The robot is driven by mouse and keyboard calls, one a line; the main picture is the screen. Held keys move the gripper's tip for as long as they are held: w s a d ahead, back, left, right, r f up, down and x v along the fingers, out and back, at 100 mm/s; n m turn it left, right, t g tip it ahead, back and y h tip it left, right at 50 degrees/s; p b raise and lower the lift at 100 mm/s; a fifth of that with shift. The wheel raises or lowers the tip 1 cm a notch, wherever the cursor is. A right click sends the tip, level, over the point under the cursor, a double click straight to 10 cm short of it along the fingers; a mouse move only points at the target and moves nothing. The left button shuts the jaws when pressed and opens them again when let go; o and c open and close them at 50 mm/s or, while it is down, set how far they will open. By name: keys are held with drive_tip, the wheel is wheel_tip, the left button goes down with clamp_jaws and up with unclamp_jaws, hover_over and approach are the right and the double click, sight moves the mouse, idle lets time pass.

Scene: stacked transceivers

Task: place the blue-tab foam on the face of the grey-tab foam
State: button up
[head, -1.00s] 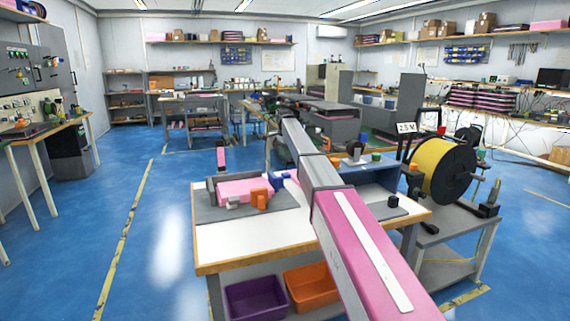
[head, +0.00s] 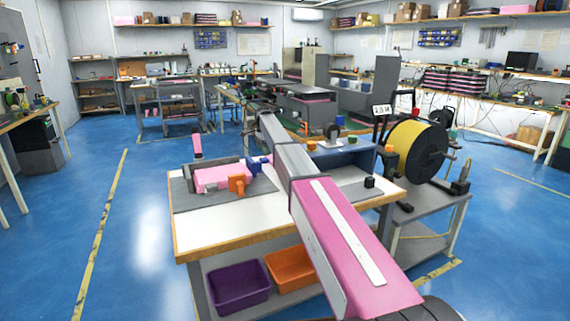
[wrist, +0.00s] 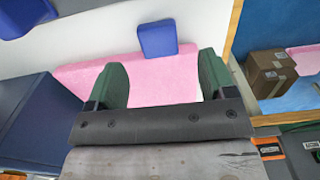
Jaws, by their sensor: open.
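In the wrist view, my gripper (wrist: 160,75) is open, its two green fingers apart. A pink foam block (wrist: 150,80) with a blue tab (wrist: 157,38) shows beyond and between the fingers; whether they touch it I cannot tell. In the head view, pink foam (head: 210,177) lies on a grey mat on the bench, with an orange tab (head: 237,183) in front and blue pieces (head: 256,164) behind. A small grey piece (head: 211,187) is at its front. I cannot tell which foam has the grey tab. My arm hides the gripper in the head view.
The white-topped bench (head: 210,232) has a bare front area. A blue box-like stand (head: 345,155) is at its back right, with a small black block (head: 369,182) nearby. A yellow cable reel (head: 412,150) stands right. Purple (head: 238,285) and orange (head: 290,268) bins sit below.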

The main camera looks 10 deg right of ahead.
sight(264, 158)
wheel_tip(264, 158, down, 5)
drive_tip(key=shift+s+a+f, duration=0.1)
drive_tip(key=shift+s+a, duration=0.05)
drive_tip(key=c, duration=1.1)
